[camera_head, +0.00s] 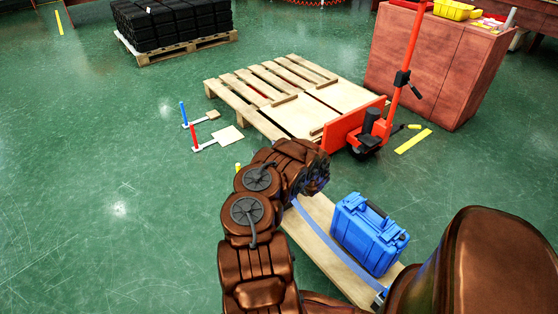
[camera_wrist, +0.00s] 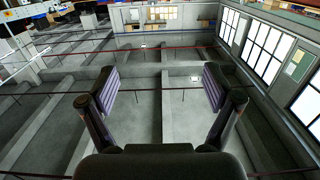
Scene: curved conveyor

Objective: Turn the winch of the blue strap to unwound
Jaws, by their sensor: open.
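The blue strap (camera_head: 335,246) runs along a pale wooden board (camera_head: 318,252), beside a blue case (camera_head: 368,234) that stands on the board. At the strap's near end a small grey and blue metal part (camera_head: 380,298), seemingly the winch, shows at the board's edge. It is partly hidden, and its state cannot be told. My gripper (camera_wrist: 162,88) is open and empty in the wrist view, with its two fingers wide apart. In the head view my brown arm covers part of the board's left side, and the fingers cannot be made out clearly.
A red pallet jack (camera_head: 368,130) stands at a wooden pallet (camera_head: 265,88) beyond the board. A red-brown cabinet (camera_head: 430,65) is at the back right. Black crates (camera_head: 172,22) sit on another pallet. The green floor at left is mostly clear.

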